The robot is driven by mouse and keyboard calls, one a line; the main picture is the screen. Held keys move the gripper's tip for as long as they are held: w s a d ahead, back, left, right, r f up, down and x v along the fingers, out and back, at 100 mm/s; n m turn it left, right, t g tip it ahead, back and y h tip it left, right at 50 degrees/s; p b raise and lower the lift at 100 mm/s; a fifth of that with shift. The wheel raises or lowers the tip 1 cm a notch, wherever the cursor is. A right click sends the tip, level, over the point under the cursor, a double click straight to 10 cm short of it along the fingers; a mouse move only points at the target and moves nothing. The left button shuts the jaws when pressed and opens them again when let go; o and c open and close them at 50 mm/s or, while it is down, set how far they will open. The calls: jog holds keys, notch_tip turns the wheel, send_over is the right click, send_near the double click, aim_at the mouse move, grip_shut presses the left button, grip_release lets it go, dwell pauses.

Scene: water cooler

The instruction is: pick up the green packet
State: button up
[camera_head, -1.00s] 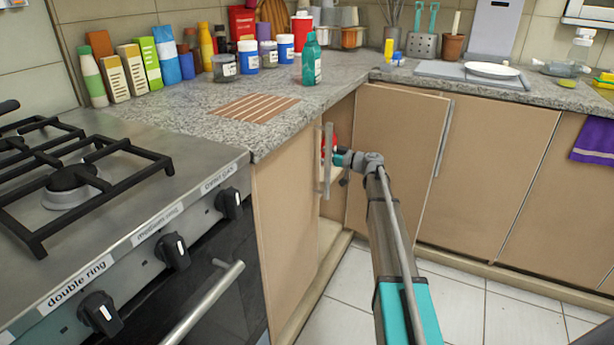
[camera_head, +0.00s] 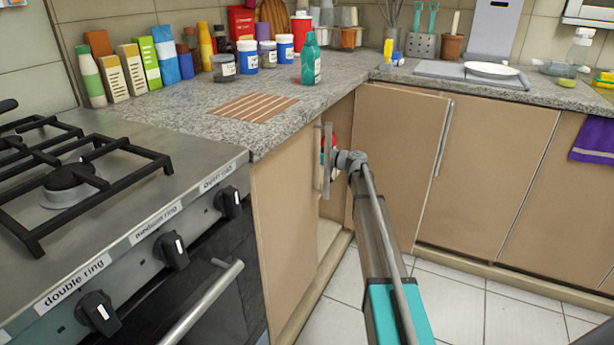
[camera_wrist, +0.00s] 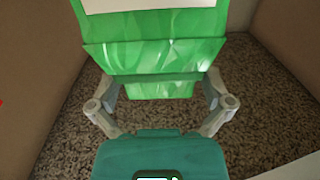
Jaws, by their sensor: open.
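The green packet (camera_wrist: 155,55) fills the upper middle of the wrist view, with a pale label at its top edge. My gripper (camera_wrist: 161,88) is open, with one finger on each side of the packet's lower part. I cannot tell whether the fingers touch it. The packet in front of my gripper cannot be made out there. Another green packet (camera_head: 147,62) stands on the counter at the back left.
The open cupboard door (camera_head: 284,225) with its metal handle (camera_head: 328,160) is close on the left of my arm. A second door (camera_head: 400,160) is on the right. In the wrist view, brown walls flank a speckled floor (camera_wrist: 70,130). The stove (camera_head: 120,200) is at left.

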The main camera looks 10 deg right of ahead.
dwell(0.3)
jog(key=c, duration=1.1)
jog(key=shift+r, duration=0.15)
notch_tip(320, 180, up, 10)
jog(key=p, duration=1)
